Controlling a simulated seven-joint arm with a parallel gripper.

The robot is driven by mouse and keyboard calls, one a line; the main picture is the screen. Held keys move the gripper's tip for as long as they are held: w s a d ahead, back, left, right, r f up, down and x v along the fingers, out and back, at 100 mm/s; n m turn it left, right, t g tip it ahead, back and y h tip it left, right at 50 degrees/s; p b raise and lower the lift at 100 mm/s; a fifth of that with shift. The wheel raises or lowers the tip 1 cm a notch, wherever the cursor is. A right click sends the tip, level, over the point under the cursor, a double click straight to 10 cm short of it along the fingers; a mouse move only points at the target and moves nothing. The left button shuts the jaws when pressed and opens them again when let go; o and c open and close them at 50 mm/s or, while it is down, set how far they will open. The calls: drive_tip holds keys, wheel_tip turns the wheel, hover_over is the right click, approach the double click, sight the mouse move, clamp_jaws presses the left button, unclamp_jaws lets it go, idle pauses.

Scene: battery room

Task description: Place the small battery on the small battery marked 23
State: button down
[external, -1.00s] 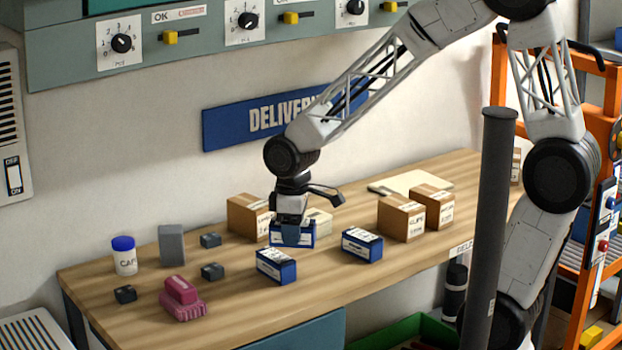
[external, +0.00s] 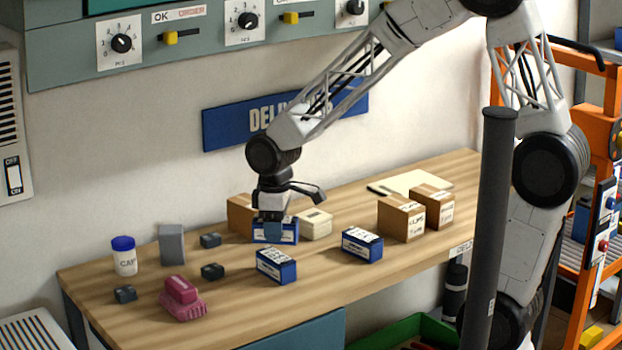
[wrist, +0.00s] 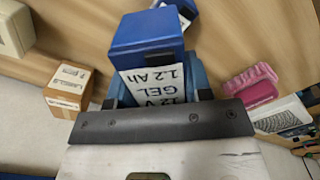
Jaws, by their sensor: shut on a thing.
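My gripper (external: 272,229) is shut on a blue small battery (external: 288,232) with a white label, at the back middle of the table. In the wrist view this battery (wrist: 147,40) shows a label reading 12 V GEL 1.2 Ah. I cannot tell how far it is above the tabletop. A second blue battery (external: 276,267) lies in front of the gripper, and a third (external: 362,243) lies to the right. Part of another blue battery shows beyond the held one in the wrist view (wrist: 182,7). I cannot read the number 23 on any battery.
A cardboard box (external: 240,215) and a cream block (external: 315,224) are close to the gripper. Two boxes (external: 401,218) stand at right.

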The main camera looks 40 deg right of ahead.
drive_tip(key=shift+f, duration=1.75)
drive_tip(key=shift+f, duration=0.15)
drive_tip(key=c, duration=0.5)
unclamp_jaws()
drive_tip(key=shift+c, duration=0.2)
wheel_tip(320, 180, up, 12)
drive_tip(key=shift+r, duration=0.15)
